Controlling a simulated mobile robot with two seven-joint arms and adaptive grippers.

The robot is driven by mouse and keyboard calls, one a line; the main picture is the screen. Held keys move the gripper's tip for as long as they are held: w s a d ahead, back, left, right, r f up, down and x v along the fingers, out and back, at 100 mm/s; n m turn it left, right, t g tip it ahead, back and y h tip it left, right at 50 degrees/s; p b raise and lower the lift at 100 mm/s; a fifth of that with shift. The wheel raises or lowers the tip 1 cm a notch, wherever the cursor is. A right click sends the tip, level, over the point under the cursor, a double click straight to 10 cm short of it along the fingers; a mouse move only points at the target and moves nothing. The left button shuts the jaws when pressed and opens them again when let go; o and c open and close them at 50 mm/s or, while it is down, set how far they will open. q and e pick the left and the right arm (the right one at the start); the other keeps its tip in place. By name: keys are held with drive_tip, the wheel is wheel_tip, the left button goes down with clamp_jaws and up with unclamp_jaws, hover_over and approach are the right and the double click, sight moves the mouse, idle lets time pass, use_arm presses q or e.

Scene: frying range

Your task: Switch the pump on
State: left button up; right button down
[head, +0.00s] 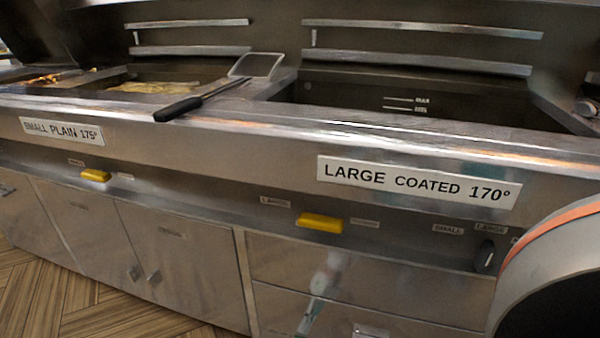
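A dark switch-like control (485,256) sits on the front panel at the right, below small labels reading SMALL and LARGE. I cannot tell for sure whether it is the pump switch, nor its setting. A rounded grey and black part with an orange stripe, seemingly mine, covers the panel to the right of it. A yellow handle (320,222) sits on the panel below the LARGE COATED 170° sign (418,182). Another yellow handle (95,175) is at the left, below the SMALL PLAIN 175° sign (61,131). Neither gripper shows.
The large vat (400,98) is behind the ledge. Cabinet doors (180,255) and drawers (360,280) are below. Wooden floor (40,290) is free at lower left.

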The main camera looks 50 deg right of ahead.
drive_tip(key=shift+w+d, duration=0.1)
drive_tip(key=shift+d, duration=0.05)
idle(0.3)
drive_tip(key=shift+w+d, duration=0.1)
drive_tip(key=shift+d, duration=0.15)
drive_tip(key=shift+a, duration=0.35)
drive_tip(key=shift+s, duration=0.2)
